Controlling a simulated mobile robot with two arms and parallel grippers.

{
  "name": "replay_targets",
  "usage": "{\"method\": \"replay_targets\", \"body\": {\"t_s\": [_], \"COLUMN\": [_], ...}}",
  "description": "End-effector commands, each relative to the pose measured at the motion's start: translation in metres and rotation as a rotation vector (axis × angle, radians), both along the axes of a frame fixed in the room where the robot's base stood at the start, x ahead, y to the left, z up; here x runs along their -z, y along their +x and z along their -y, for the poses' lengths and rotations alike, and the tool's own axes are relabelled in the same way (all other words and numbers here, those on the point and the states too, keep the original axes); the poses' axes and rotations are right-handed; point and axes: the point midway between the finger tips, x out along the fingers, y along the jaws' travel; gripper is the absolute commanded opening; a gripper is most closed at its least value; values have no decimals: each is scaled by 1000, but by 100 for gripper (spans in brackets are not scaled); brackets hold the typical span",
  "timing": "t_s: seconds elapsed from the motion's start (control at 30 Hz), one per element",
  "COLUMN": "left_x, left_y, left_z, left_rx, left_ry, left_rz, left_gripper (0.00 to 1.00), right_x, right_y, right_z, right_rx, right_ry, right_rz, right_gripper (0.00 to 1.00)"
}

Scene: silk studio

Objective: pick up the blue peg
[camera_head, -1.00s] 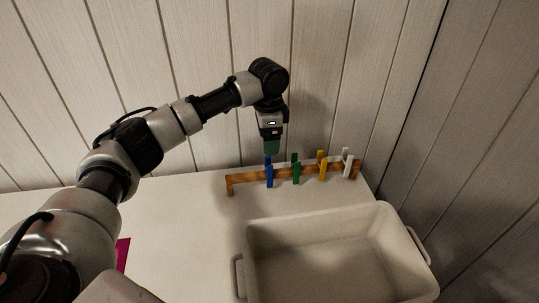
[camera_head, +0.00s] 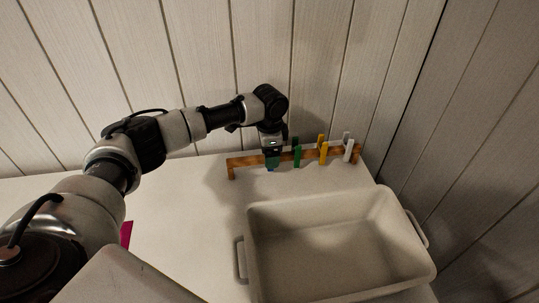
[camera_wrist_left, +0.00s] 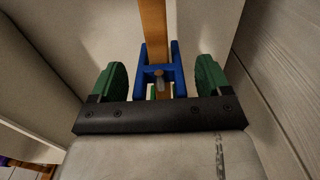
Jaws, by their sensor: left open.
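The blue peg (camera_wrist_left: 161,72) sits on the wooden rail (camera_wrist_left: 152,22) in the left wrist view. My left gripper (camera_wrist_left: 158,82) is open, with one green finger on each side of the peg and a gap between each finger and the peg. In the head view the left gripper (camera_head: 272,160) is down at the left part of the wooden rail (camera_head: 246,160) and hides most of the blue peg; a small blue bit (camera_head: 271,169) shows below it. My right gripper is not in view.
A green peg (camera_head: 297,156), a yellow peg (camera_head: 323,152) and a white peg (camera_head: 348,149) sit along the rail to the right. A large beige bin (camera_head: 340,240) stands in front of the rail. The panelled wall is close behind.

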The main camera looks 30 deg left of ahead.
Motion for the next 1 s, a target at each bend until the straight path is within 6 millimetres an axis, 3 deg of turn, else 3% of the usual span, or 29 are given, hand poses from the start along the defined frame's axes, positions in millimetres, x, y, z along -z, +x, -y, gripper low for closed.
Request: {"method": "replay_targets", "body": {"t_s": [0.13,0.47,0.77,1.0], "left_x": [0,-1,-5,-43], "left_y": [0,0,0,1], "left_z": [0,0,0,0], "left_rx": [0,0,0,0], "left_ry": [0,0,0,-1], "left_rz": [0,0,1,5], "left_gripper": [76,26,25,25], "right_x": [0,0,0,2], "right_y": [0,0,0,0], "right_z": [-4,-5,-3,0], "right_rx": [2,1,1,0], "right_ry": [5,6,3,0], "right_rz": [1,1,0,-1], "right_gripper": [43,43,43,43]}}
